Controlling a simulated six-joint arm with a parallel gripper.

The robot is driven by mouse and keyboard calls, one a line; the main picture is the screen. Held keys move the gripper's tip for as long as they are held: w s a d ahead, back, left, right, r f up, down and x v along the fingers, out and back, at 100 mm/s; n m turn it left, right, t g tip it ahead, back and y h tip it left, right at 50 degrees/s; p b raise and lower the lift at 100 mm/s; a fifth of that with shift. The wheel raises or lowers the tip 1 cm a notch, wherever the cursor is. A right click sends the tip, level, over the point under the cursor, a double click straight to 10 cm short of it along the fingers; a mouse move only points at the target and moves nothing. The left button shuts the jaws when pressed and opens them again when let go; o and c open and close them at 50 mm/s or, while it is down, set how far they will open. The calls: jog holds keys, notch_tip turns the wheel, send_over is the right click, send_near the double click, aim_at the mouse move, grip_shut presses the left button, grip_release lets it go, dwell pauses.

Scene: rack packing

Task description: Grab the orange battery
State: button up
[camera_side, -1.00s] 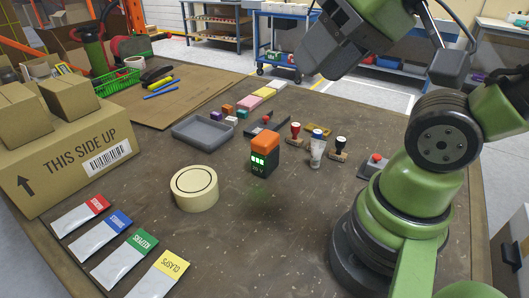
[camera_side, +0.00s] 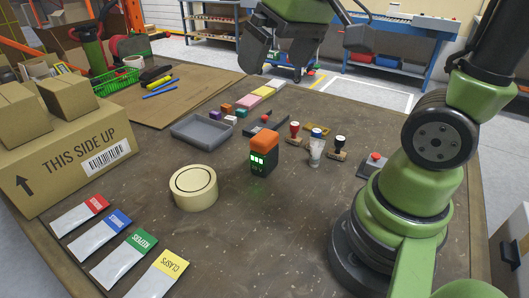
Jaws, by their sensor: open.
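The orange battery (camera_side: 264,157) stands upright on the brown table, a dark block with an orange top and green lit bars on its front. My gripper (camera_side: 258,68) is at the top of the view, above the far part of the table and apart from the battery. Its jaws are open and nothing shows between them.
A tape roll (camera_side: 194,188) stands left of the battery. Two stamps (camera_side: 338,148) and a small tube (camera_side: 316,150) stand to its right. A grey tray (camera_side: 202,133), small coloured blocks (camera_side: 228,109) and a red-button box (camera_side: 373,164) lie around. Labelled bags (camera_side: 115,259) lie front left, beside a large carton (camera_side: 75,160).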

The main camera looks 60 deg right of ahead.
jog(key=w+d+f+n+g, duration=0.2)
jog(key=w+d+f+g, duration=0.1)
jog(key=w+d+f, duration=0.5)
jog(key=g, duration=0.2)
send_over(265, 135)
jog(key=shift+h, duration=0.4)
jog(key=f, duration=0.5)
jog(key=shift+w+a+f, duration=0.2)
jog(key=shift+a+f, duration=0.2)
jog(key=shift+n, duration=0.3)
notch_tip(265, 135, down, 4)
jog(key=shift+d+f, duration=0.1)
jog(key=shift+f, duration=0.1)
jog(key=f, duration=0.5)
jog(key=shift+s+d+f, duration=0.2)
jog(key=shift+d+f, duration=0.05)
jog(key=shift+f, duration=0.15)
